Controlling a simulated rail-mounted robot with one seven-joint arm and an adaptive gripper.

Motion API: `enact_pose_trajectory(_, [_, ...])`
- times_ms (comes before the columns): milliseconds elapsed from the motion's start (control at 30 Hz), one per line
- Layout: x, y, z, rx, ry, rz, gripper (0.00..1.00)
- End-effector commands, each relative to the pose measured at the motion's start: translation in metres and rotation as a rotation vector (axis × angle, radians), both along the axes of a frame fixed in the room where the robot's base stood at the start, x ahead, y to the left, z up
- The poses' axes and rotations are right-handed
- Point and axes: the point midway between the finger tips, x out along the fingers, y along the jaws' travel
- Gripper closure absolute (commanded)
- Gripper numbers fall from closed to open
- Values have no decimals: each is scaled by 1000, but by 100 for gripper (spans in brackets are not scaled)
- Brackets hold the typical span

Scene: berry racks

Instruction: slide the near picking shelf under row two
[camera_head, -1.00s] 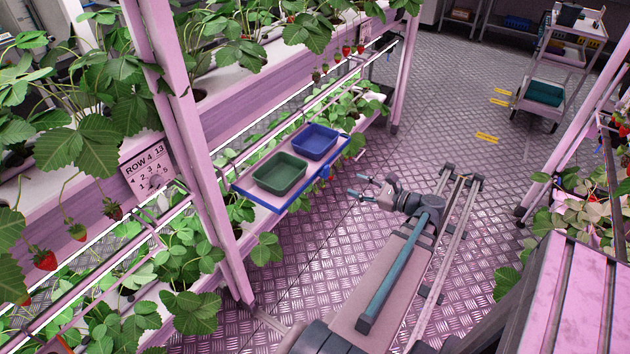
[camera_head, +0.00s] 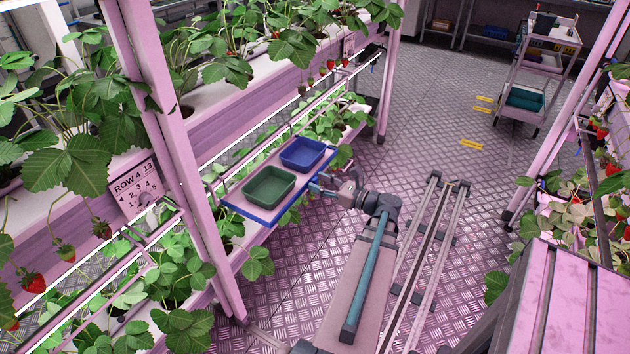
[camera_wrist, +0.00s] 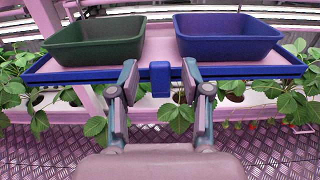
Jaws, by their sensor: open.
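The picking shelf (camera_head: 240,201) is a pale pink board with a blue edge, sticking out of the left rack. It carries a green tray (camera_head: 269,186) and a blue tray (camera_head: 302,154). In the wrist view the shelf's blue front edge (camera_wrist: 75,75) runs across the picture, with a small blue handle (camera_wrist: 160,78) at its middle. My gripper (camera_head: 320,184) is at this front edge. In the wrist view my gripper (camera_wrist: 160,80) is open, one finger on each side of the handle; I cannot tell whether either finger touches it.
A row sign (camera_head: 134,187) hangs on the left rack, and strawberry plants (camera_head: 257,263) hang around the shelf. A floor rail (camera_head: 425,260) runs to the right of my arm. A trolley (camera_head: 532,80) stands at the back right. The floor between is clear.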

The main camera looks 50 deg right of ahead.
Motion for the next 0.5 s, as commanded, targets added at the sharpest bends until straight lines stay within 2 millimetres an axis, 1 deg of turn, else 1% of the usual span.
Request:
enact_pose_trajectory(33, [7,0,0,0,0,2,52])
enact_pose_trajectory(200, [18,2,0,0,0,0,52])
enact_pose_trajectory(500, [21,2,0,0,1,0,52])
